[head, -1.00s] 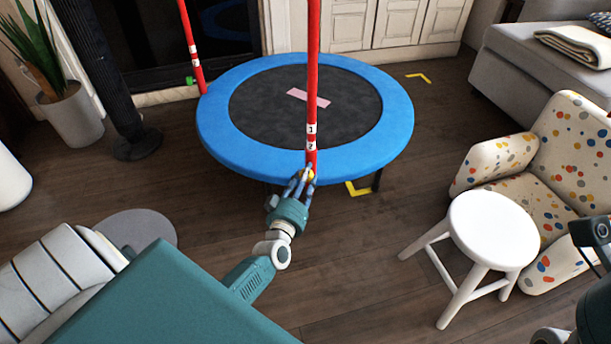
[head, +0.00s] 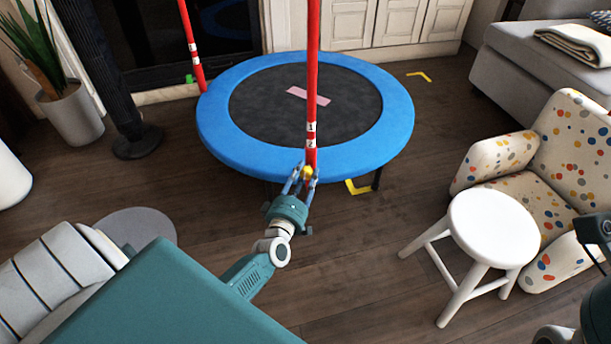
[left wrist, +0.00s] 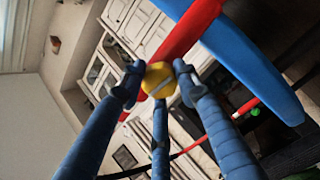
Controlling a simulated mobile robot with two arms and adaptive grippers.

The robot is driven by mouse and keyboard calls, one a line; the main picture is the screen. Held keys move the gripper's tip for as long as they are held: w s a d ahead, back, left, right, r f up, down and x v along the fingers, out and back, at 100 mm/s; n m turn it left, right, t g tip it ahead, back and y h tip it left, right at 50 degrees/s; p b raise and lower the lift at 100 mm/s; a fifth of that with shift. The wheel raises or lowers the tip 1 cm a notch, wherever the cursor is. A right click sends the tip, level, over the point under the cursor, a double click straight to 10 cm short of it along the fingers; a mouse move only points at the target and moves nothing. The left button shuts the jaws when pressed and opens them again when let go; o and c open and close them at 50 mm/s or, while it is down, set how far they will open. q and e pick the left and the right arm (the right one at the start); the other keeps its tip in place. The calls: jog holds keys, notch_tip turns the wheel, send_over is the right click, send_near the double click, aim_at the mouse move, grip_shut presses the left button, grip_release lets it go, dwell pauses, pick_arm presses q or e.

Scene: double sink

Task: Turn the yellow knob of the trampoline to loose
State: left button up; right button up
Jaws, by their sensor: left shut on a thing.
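The round trampoline (head: 235,150) has a blue rim, a dark mat and red poles. The yellow knob (head: 308,172) sits low on the near red pole (head: 312,90), just under white labels marked 1 and 2. My left gripper (head: 303,174) reaches up to the knob from the front, with its blue fingers around it. In the left wrist view the yellow knob (left wrist: 158,80) shows a slot or ridge across its face and lies between the fingertips of my left gripper (left wrist: 157,82).
A white stool (head: 492,228) and a spotted armchair (head: 570,135) stand at the right. A green knob (head: 189,79) is on the far left pole. A black fan (head: 137,143) and a potted plant (head: 72,112) stand at the left. Bare floor surrounds the trampoline's front.

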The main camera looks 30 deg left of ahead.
pick_arm(q)
jog(key=shift+w+a+r+n, duration=0.1)
jog(key=shift+a+r+n, duration=0.3)
jog(key=shift+n, duration=0.3)
jog(key=shift+f, duration=0.1)
jog(key=o, duration=1)
jog(key=shift+o, duration=0.8)
jog(key=shift+f, duration=0.2)
jog(key=shift+s+d, duration=0.15)
jog(key=shift+s, duration=0.05)
jog(key=shift+s+d+f, duration=0.1)
jog(key=shift+s, duration=0.15)
jog(key=v, duration=1.1)
jog(key=shift+s, duration=0.15)
